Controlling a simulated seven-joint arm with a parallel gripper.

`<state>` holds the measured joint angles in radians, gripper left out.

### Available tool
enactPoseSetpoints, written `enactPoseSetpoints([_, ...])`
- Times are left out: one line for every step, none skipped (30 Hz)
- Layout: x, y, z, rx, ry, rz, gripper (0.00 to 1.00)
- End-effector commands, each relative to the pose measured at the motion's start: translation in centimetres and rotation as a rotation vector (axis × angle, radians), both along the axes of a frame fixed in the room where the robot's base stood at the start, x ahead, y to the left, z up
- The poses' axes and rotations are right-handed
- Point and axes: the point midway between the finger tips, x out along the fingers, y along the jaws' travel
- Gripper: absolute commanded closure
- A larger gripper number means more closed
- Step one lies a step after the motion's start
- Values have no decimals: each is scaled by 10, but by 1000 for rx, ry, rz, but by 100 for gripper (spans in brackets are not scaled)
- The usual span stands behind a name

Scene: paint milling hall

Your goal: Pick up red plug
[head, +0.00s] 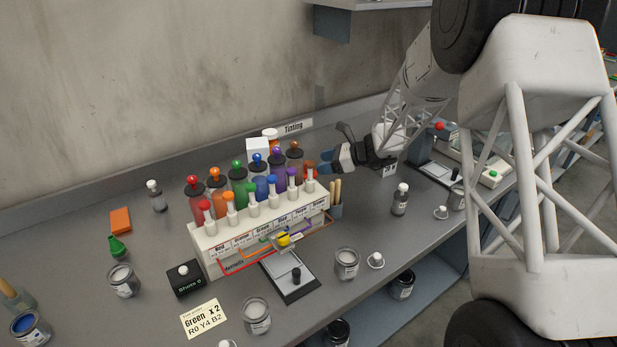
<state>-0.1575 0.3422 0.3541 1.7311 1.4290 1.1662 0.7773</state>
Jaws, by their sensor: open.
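A white rack (206,242) stands on the bench with a front row of white-stemmed pieces with coloured tops. The red-topped one (205,205) is at the rack's left end. Behind it, a red bottle (197,207) carries a round red stopper (192,181). I cannot tell which of these is called the red plug. My gripper (325,163) is open, at the right end of the rack near the orange-brown bottle, well to the right of both red pieces. Its gap is hard to make out and I see nothing held.
Orange, green, blue and purple bottles fill the rack's row. A black box (185,279), a note card (204,319) and open tins (256,314) lie in front. A brush cup (336,210) stands at the rack's right end.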

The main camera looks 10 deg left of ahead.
Motion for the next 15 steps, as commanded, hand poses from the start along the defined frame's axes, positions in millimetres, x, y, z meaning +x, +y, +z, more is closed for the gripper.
enactPoseSetpoints([0, 0, 0, 0, 0, 0, 33])
enactPoseSetpoints([0, 0, 0, 0, 0, 0, 33])
enactPoseSetpoints([0, 1, 0, 0, 0, 0, 33])
enactPoseSetpoints([0, 2, -1, 0, 0, 1, 33])
enactPoseSetpoints([0, 3, -1, 0, 0, 1, 33])
enactPoseSetpoints([0, 5, -2, 0, 0, 1, 33])
enactPoseSetpoints([0, 7, -3, 0, 0, 1, 33])
enactPoseSetpoints([0, 9, -4, -1, 1, 2, 33])
enactPoseSetpoints([0, 12, -5, -1, 1, 2, 33])
enactPoseSetpoints([0, 15, -6, -1, 1, 2, 33])
enactPoseSetpoints([0, 17, -7, -1, 1, 2, 33])
enactPoseSetpoints([0, 19, -8, -1, 1, 2, 33])
enactPoseSetpoints([0, 21, -8, 0, 0, 1, 33])
enactPoseSetpoints([0, 22, -9, 0, 0, 1, 33])
enactPoseSetpoints([0, 23, -9, 0, 0, 1, 33])
